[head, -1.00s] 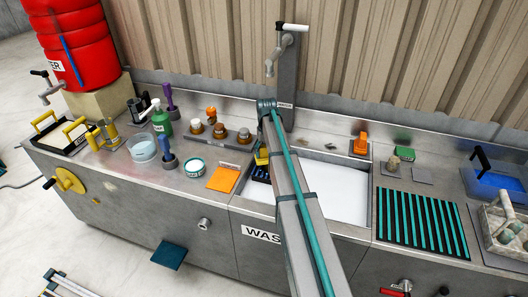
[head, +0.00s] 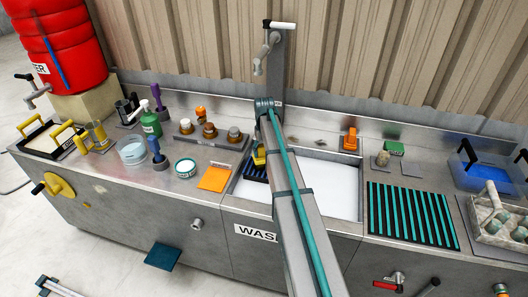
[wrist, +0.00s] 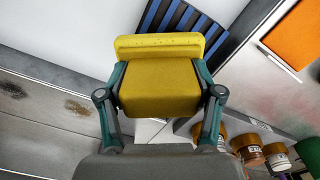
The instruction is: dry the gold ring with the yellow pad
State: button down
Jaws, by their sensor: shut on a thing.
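My gripper (wrist: 160,95) is shut on the yellow pad (wrist: 160,75), a thick block with a flat lip along its far edge. In the head view the yellow pad (head: 258,157) shows small at the end of my arm, over the left end of the sink. My arm hides most of the gripper there. In the wrist view the pad is over the white sink floor, beside a blue slatted rack (wrist: 190,18); I cannot tell whether it touches anything. I cannot make out a gold ring for certain in either view; the pad or arm may hide it.
The white sink (head: 335,185) lies under my arm, with a tap post (head: 280,60) behind it. An orange mat (head: 215,178) and brown jars (head: 209,130) stand to the left. A teal-striped mat (head: 410,215) lies to the right. A gold cylinder (head: 97,132) stands far left.

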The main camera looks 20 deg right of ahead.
jog(key=shift+r+p, duration=1.35)
jog(key=shift+r, duration=1.55)
jog(key=s+a+n+b, duration=0.1)
jog(key=s+a+b, duration=0.1)
jog(key=s+a, duration=0.6)
jog(key=s+a+r+n+b, duration=0.1)
jog(key=s+a, duration=0.8)
jog(key=a, duration=0.5)
jog(key=shift+a+r+b, duration=0.15)
jog(key=shift+a+b, duration=0.1)
jog(key=shift+b, duration=0.15)
jog(key=shift+s, duration=0.1)
